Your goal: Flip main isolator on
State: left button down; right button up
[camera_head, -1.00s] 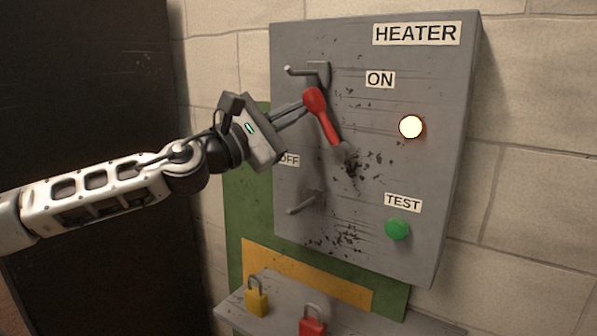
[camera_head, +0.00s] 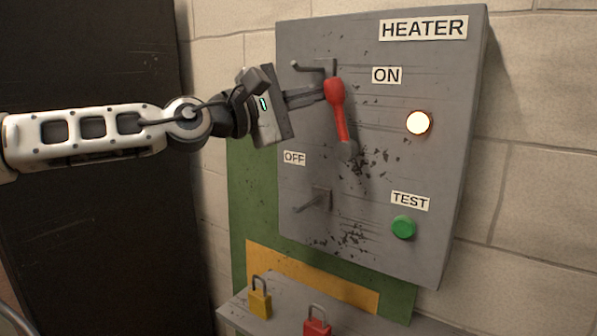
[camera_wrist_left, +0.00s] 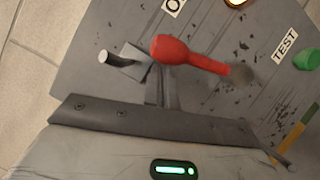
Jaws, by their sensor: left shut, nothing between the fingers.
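The main isolator is a lever with a red handle (camera_head: 337,105) on the grey HEATER panel (camera_head: 450,160). The handle points up from its pivot, leaning slightly left, with its knob below and left of the ON label (camera_head: 387,75). My left gripper (camera_head: 318,93) is shut and empty, its fingertips at the left side of the knob. They look in contact, but I cannot be sure. In the left wrist view the red handle (camera_wrist_left: 185,54) lies just beyond the fingers (camera_wrist_left: 160,90). The OFF label (camera_head: 294,158) is lower left. My right gripper is not in view.
A grey peg (camera_head: 312,67) juts out just above my left fingers; another (camera_head: 314,202) is lower down. A lit lamp (camera_head: 418,123) and green TEST button (camera_head: 403,227) are on the right. Yellow (camera_head: 260,300) and red (camera_head: 317,326) padlocks are on the ledge below.

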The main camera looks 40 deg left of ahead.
pick_arm(q)
jog(key=shift+d+r+m+g, duration=0.2)
jog(key=shift+d+r+m, duration=0.2)
jog(key=shift+d, duration=0.2)
jog(key=shift+d+r+m+g, duration=0.25)
jog(key=shift+d+m, duration=0.15)
jog(key=shift+d, duration=0.2)
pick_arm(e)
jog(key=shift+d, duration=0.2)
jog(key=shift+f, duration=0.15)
